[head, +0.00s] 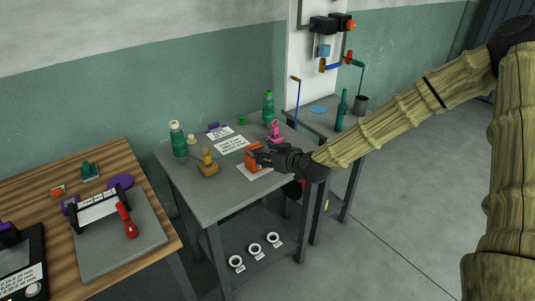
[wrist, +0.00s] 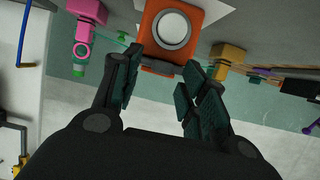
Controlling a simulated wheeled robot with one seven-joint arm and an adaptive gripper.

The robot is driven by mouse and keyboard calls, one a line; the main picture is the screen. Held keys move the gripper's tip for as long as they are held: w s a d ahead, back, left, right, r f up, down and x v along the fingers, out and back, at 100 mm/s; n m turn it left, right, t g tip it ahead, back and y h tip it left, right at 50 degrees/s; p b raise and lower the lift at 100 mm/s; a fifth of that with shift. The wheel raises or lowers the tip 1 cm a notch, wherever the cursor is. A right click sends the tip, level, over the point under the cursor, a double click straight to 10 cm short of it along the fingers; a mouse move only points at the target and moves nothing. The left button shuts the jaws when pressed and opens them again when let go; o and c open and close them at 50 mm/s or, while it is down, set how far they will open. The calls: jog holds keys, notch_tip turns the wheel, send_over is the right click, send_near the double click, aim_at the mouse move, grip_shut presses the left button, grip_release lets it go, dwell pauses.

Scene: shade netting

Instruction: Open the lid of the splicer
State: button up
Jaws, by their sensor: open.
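An orange box-shaped device (head: 253,158), which looks like the splicer, sits on a white sheet (head: 256,173) on the grey table. In the wrist view the orange device (wrist: 172,28) shows a round white face, just beyond my fingertips. My gripper (head: 262,158) reaches in from the right at the device in the head view and partly hides it. I cannot make out the lid's state.
A pink device (head: 276,131) stands behind my gripper and a yellow device (head: 208,163) to its left. Green bottles (head: 178,140) (head: 268,105) stand at the table's back. White labels (head: 232,145) lie between. A wooden bench (head: 150,210) is at left.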

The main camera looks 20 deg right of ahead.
jog(key=shift+w+f, duration=0.1)
jog(key=shift+w, duration=0.05)
grip_shut()
dwell(0.4)
